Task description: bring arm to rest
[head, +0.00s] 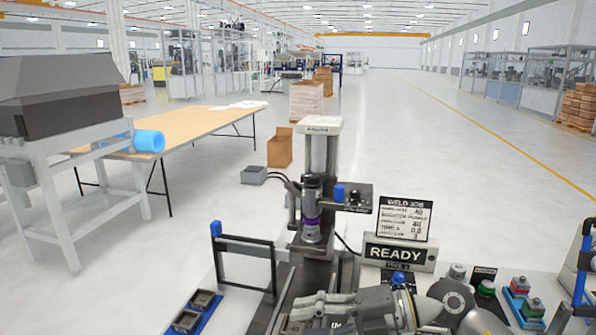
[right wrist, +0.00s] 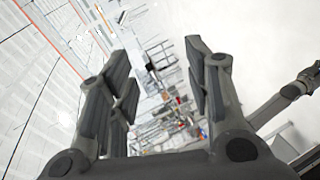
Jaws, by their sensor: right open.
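My right gripper (head: 300,310) reaches in from the lower right in the head view, low in front of the welding station. In the right wrist view its two dark fingers (right wrist: 155,60) stand apart with nothing between them. My left gripper is not in view. The gripper hides part of the bench front.
A READY display (head: 395,253) stands below a WELD JOB board (head: 404,219). A blue tray (head: 212,317) with two dark parts lies left. Red and green pieces (head: 519,285) sit at the right. A wooden table (head: 200,128) stands behind left. The floor right is open.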

